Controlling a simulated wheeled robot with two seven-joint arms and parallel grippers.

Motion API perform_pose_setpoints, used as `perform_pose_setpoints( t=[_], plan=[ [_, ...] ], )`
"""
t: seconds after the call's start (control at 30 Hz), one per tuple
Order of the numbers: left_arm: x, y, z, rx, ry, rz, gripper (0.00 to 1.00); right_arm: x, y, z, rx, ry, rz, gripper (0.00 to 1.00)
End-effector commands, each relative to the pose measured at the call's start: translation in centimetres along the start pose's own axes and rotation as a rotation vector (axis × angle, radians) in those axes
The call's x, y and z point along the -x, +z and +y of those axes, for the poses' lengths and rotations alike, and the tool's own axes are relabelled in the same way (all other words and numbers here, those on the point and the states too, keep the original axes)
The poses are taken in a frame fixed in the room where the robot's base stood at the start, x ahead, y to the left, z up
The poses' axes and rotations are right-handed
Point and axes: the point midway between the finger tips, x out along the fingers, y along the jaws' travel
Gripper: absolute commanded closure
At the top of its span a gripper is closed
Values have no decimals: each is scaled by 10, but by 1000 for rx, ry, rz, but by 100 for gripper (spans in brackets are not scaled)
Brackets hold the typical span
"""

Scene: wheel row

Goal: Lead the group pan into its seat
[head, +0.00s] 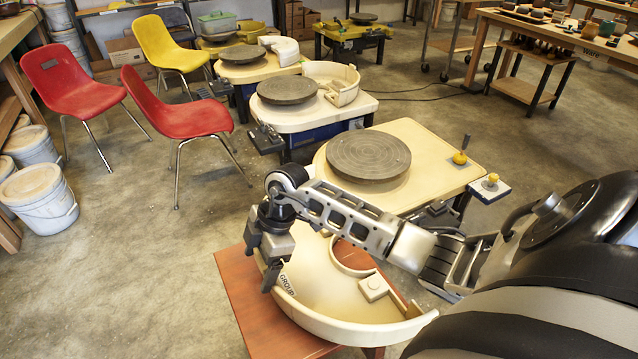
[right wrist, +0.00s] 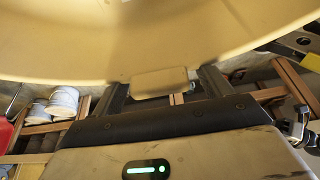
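The group pan (head: 330,318) is a cream, curved basin with a raised wall and the word GROUP on its outer side. It rests on a reddish wooden stand (head: 240,300) at the bottom middle of the head view. My right gripper (head: 268,268) is at the pan's left rim, pointing down. In the right wrist view the pan (right wrist: 160,40) fills the top, and its small tab (right wrist: 160,82) lies between my two spread fingers; firm contact is not visible. The nearest wheel table (head: 435,150) has a bare grey wheel head (head: 368,155) and no pan. My left gripper is out of view.
Behind stand more wheel tables, with cream pan pieces (head: 345,82) beside their wheel heads (head: 287,89). Yellow knobs (head: 460,157) stick up at the near table's right edge. Red chairs (head: 180,118) and white buckets (head: 40,195) are at left. The floor at lower left is clear.

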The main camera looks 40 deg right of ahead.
Motion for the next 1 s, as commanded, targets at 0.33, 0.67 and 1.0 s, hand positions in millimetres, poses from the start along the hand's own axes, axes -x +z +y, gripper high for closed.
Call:
perform_pose_setpoints(
  t=[0.33,0.67,1.0],
  plan=[
    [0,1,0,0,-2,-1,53,1,0,1,1,2,-1,84],
    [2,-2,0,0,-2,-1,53,4,-1,1,0,2,-1,84],
    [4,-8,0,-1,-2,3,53,7,-3,1,1,2,0,84]
  ],
)
